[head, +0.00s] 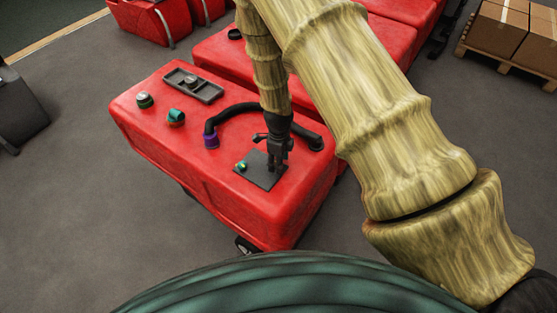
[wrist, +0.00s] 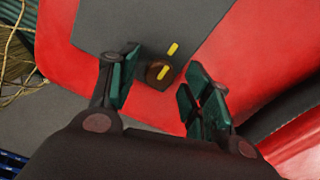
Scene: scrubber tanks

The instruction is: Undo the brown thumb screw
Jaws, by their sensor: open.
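The brown thumb screw (wrist: 153,74) sits on a dark grey plate (wrist: 105,22) in the wrist view. It has a yellow bar on its top, and a second yellow bar is marked on the plate beside it. The two bars look roughly parallel. My gripper (wrist: 164,80) is open, with its green-padded fingers on either side of the screw and a gap to each. In the head view my gripper (head: 274,164) points down over the plate (head: 262,182) on the red tank (head: 225,205). The screw cannot be made out there, likely hidden by the gripper.
A small multicoloured knob (head: 241,166) is on the plate's left side. A black hose (head: 232,110) with a purple collar (head: 210,140) curves behind my gripper. A teal cap (head: 176,117), a green-topped cap (head: 144,100) and a grey tray (head: 194,86) stand farther back.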

